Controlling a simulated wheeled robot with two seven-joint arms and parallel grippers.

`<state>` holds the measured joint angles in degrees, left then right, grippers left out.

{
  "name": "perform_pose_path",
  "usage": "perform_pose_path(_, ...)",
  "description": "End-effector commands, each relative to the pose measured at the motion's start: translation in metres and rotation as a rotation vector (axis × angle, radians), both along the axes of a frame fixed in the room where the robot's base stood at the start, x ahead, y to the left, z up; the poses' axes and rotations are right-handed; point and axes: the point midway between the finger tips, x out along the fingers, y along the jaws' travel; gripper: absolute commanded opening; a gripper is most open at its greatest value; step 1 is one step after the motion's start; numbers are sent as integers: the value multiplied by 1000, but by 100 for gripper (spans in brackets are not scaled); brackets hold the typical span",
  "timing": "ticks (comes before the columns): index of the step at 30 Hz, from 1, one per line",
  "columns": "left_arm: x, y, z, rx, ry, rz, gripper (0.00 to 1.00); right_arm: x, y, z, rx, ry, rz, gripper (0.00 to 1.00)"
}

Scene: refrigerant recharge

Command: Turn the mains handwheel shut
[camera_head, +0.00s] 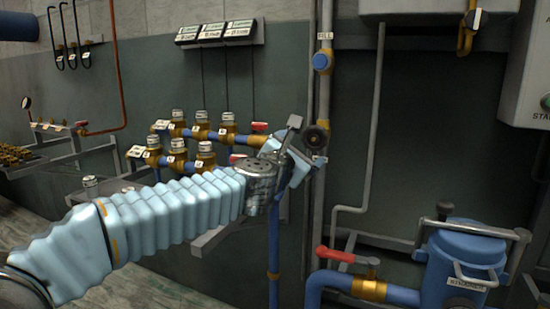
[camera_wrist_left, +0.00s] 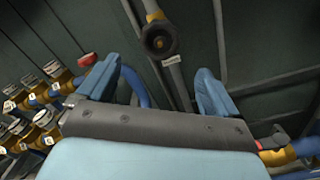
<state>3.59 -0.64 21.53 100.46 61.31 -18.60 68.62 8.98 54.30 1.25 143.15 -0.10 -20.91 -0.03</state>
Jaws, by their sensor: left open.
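A dark round handwheel (camera_head: 316,137) with a brass fitting sits on the grey vertical pipe at mid-picture; I take it to be the mains handwheel. It also shows in the left wrist view (camera_wrist_left: 159,39), near the top and ahead of the gap between my fingers. My left gripper (camera_head: 304,146) is open and empty, just beside the wheel in the head view. In the left wrist view both blue fingers (camera_wrist_left: 159,70) stand wide apart, and the wheel appears beyond their tips, not between them. My left wrist hides part of the pipework behind it. My right gripper is not seen.
A blue knob (camera_head: 322,61) sits higher on the same pipe. Brass valves (camera_head: 203,131) on blue pipes stand to the left. A red lever (camera_head: 335,255) and a blue strainer (camera_head: 463,266) are at lower right. The wall right of the pipe is fairly clear.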

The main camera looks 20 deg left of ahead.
Motion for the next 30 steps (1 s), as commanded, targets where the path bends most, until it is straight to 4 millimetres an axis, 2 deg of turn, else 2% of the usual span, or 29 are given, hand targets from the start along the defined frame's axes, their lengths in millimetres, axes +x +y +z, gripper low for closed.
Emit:
perform_pose_path(8,19,-3,1,-37,4,-4,94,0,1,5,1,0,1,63)
perform_pose_path(27,96,-5,3,-31,3,-3,94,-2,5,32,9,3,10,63)
perform_pose_path(30,93,-5,1,-30,0,-3,78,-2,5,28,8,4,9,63)
